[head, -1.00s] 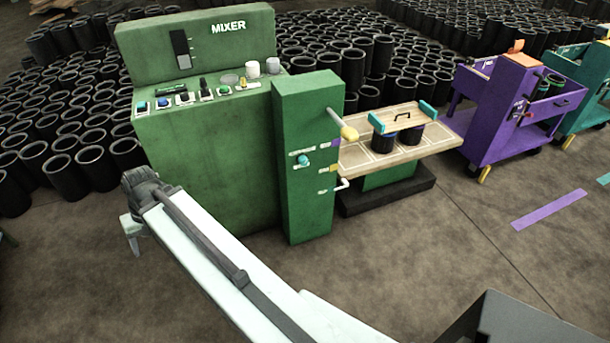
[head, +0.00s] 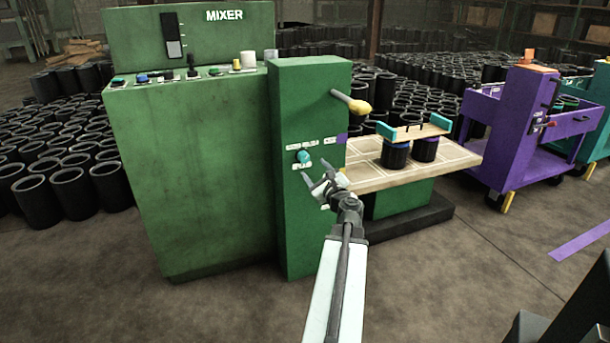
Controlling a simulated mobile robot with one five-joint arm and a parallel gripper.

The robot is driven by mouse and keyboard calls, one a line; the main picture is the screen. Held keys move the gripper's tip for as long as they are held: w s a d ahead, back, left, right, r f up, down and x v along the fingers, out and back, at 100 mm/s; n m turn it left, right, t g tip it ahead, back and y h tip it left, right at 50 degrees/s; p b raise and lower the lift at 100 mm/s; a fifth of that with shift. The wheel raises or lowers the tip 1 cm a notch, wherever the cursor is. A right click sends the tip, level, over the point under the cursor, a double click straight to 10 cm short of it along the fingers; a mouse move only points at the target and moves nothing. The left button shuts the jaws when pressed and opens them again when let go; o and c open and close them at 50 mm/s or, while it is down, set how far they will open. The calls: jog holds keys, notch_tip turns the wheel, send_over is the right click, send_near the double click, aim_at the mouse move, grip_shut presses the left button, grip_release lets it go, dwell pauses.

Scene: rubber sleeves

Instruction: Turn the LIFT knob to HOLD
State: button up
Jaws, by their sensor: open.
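A small teal knob (head: 303,156) sits on the front of the green column (head: 305,225) beside the mixer. White labels (head: 301,147) surround it, too small to read, so I cannot tell which is HOLD or where the knob points. My gripper (head: 318,178) is open and empty, just below and slightly right of the knob in the picture. Its jaws point up and left toward the column face. I cannot tell whether they touch it. The gripper hides the lower part of the column's right edge.
A lever with a yellow end (head: 358,105) sticks out of the column above right. A wooden table (head: 372,180) with black sleeves (head: 395,155) under a teal-handled carrier stands right of my gripper. The mixer cabinet (head: 190,180) is left, a purple cart (head: 530,130) far right. Floor in front is clear.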

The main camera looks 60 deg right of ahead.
aim_at(305, 160)
jog(key=x, duration=0.8)
jog(key=shift+w+a, duration=0.1)
jog(key=shift+a, duration=0.05)
jog(key=shift+c, duration=0.4)
